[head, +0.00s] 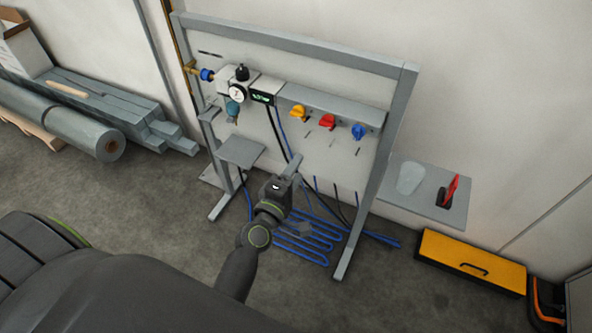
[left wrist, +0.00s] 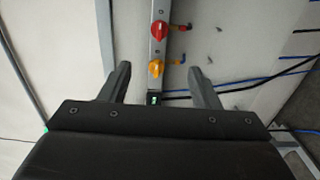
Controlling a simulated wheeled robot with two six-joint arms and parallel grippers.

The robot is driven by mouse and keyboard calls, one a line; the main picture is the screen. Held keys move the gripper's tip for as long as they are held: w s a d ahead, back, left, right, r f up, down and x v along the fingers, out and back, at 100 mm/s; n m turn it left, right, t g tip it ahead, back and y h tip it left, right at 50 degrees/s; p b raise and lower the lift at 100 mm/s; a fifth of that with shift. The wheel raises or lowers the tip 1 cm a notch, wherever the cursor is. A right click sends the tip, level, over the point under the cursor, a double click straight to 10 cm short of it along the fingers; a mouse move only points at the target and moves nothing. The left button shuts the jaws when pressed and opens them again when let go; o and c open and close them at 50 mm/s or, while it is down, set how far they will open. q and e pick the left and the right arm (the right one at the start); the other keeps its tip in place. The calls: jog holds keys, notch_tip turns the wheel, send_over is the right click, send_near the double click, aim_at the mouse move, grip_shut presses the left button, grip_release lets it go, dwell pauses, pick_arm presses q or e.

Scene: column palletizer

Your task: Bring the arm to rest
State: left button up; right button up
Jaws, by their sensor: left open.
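My left arm reaches up from the bottom of the head view, with its dark left gripper (head: 291,170) in front of the grey frame stand (head: 385,150). In the left wrist view the two fingers of the left gripper (left wrist: 160,78) stand wide apart, with nothing held between them. Beyond the fingers, a red knob (left wrist: 159,29) and a yellow knob (left wrist: 156,67) sit on the stand's rail. The gap between gripper and rail is hard to judge. My right gripper is not in view.
The stand carries a gauge (head: 237,94), a blue knob (head: 358,131) and a small grey shelf (head: 240,152). Blue hose (head: 305,243) lies coiled on the floor below. A yellow case (head: 470,262) is at right; a large roll (head: 70,125) and grey beams lie at left.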

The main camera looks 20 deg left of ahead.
pick_arm(q)
jog(key=s+a+f+m+g, duration=0.1)
jog(key=s+f+m+g, duration=0.3)
jog(key=f, duration=0.7)
jog(key=s+a+f+m+g, duration=0.1)
jog(key=s+f+m+g, duration=0.1)
jog(key=s+f, duration=0.65)
jog(key=s+a+f+m+g, duration=0.1)
jog(key=s+f+m+g, duration=0.2)
jog(key=f, duration=1)
jog(key=s+a+f+m+g, duration=0.2)
jog(key=s+f, duration=0.2)
jog(key=s, duration=0.5)
jog(key=s+a+f+m+g+y, duration=0.1)
jog(key=s+a+f+m+g, duration=0.1)
jog(key=s+f, duration=0.3)
jog(key=s+a+f+m+g, duration=0.2)
jog(key=s+f+m+g, duration=0.1)
jog(key=s, duration=1)
jog(key=shift+a+f+m+g+y, duration=0.3)
jog(key=shift+a+f+m+g, duration=0.1)
jog(key=shift+f+m, duration=0.3)
jog(key=shift+w, duration=0.1)
